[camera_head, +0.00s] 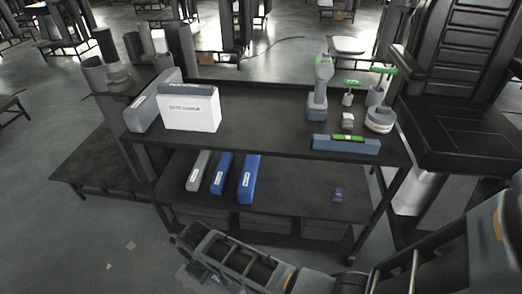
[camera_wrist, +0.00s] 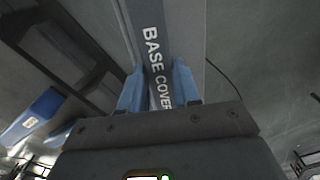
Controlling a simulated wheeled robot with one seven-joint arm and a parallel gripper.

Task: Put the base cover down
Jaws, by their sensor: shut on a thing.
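The base cover (camera_wrist: 150,22) is a long grey piece with white BASE COVER lettering, running away from my gripper toward the top of the wrist view. My gripper (camera_wrist: 157,90) has its two blue fingers on either side of the cover and is shut on it. The cover's near end is hidden by the gripper body. In the head view my arm reaches across the bottom, low in front of the cart; I cannot clearly make out the cover or the fingertips there.
A dark two-level cart (camera_head: 255,128) stands ahead. Its top holds a white box (camera_head: 190,110), a drill (camera_head: 318,90) and a blue-grey case (camera_head: 345,145). Its lower shelf holds a grey box (camera_head: 198,170), blue boxes (camera_head: 248,178) and a small purple item (camera_head: 338,194). The top's middle is clear.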

